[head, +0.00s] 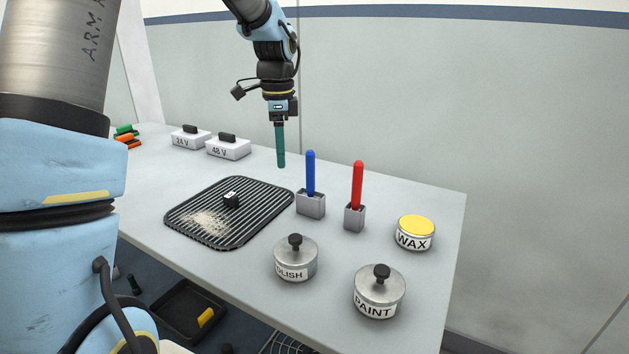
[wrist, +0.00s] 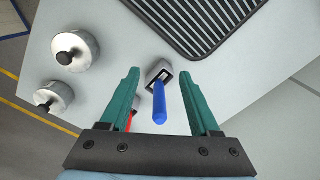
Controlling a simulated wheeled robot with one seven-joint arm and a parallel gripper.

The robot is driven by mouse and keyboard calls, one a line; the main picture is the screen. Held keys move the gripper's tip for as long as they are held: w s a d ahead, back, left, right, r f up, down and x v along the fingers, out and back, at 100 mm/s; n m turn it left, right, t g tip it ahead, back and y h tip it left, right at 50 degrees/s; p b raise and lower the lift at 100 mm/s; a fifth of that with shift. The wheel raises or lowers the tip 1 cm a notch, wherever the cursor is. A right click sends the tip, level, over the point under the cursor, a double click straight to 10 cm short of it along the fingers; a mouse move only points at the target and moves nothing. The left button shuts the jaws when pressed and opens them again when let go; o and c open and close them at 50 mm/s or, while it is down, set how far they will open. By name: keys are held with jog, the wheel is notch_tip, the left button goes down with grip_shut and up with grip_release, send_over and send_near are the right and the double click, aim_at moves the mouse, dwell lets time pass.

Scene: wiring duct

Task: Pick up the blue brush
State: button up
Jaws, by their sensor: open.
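The blue brush (head: 311,174) stands upright in a grey holder (head: 311,206) on the table, just right of the ribbed black mat. In the wrist view the blue brush (wrist: 159,104) shows between the two green fingers, nearer the right one, with its holder (wrist: 160,74) beyond. My gripper (head: 281,165) hangs above the table, to the left of and behind the blue brush in the head view. Its fingers (wrist: 164,88) are open in the wrist view, with nothing held. The brush's lower end is hidden in the holder.
A red brush (head: 357,182) stands in its own holder right of the blue one. POLISH (head: 295,262), PAINT (head: 379,295) and WAX (head: 415,236) tins stand nearby. The ribbed mat (head: 262,190) bears a small black block (head: 231,200) and pale crumbs. Two voltage boxes (head: 228,149) stand behind.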

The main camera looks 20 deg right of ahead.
aim_at(311, 151)
jog(key=d+m, duration=0.1)
jog(key=d, duration=0.1)
jog(key=d+r+m, duration=0.1)
jog(key=d, duration=0.1)
jog(key=d+m, duration=0.2)
jog(key=shift+s+d+r, duration=0.3)
jog(key=shift+s+d, duration=0.1)
notch_tip(311, 151, down, 4)
jog(key=shift+d+f+p, duration=0.1)
jog(key=shift+f+p, duration=0.1)
jog(key=shift+p, duration=0.45)
jog(key=shift+s+f+p, duration=0.15)
jog(key=shift+f+p, duration=0.4)
jog(key=shift+f, duration=1)
jog(key=shift+s+f+p, duration=0.15)
jog(key=shift+f+p, duration=0.4)
jog(key=shift+f, duration=0.95)
grip_shut()
